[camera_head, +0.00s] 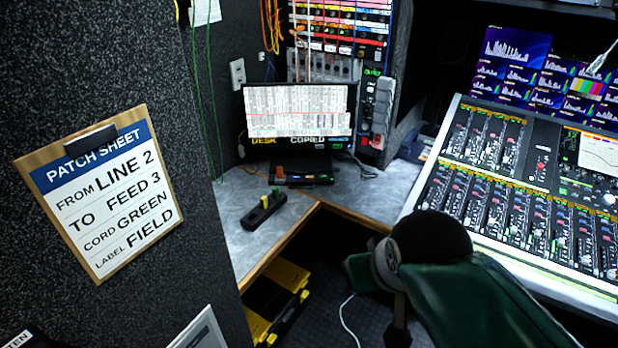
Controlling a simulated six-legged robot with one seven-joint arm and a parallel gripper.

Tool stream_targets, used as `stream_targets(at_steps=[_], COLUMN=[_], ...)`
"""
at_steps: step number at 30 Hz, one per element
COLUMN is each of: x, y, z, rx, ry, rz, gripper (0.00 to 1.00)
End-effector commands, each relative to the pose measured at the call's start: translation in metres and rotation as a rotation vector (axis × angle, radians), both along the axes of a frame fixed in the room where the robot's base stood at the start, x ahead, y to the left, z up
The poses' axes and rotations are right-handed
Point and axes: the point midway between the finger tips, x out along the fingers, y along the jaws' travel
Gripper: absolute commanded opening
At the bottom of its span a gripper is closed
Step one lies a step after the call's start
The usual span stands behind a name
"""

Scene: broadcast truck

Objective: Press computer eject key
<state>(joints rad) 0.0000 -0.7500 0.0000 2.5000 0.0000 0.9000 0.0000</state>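A computer screen (297,112) stands on the grey desk at the back, showing a white sheet of rows. Under it, yellow letters read DESK and COPIED beside small green marks. A low black unit (302,170) lies below the screen, with an orange block and a small red mark at its left and a green mark at its right. I cannot read which part is an eject key. A small black box (264,211) with yellow and green raised parts lies on the desk to the front left. My gripper is not in view.
A mixing console (510,190) fills the right. A dark green shape with a black rounded top (432,237) stands in front. A patch-sheet clipboard (100,190) hangs on the left wall. A yellow-black case (275,300) sits below the desk edge. The left desk (230,200) has free room.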

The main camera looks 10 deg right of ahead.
Motion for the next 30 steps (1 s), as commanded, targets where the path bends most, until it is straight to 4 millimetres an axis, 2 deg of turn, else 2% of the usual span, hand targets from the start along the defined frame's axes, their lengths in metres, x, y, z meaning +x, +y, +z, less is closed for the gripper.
stream_targets(at_steps=[1, 3, 30], x=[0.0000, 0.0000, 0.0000], y=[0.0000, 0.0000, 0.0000], z=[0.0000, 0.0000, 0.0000], rx=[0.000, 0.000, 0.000], ry=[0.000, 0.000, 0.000], rz=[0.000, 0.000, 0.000], gripper=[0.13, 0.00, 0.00])
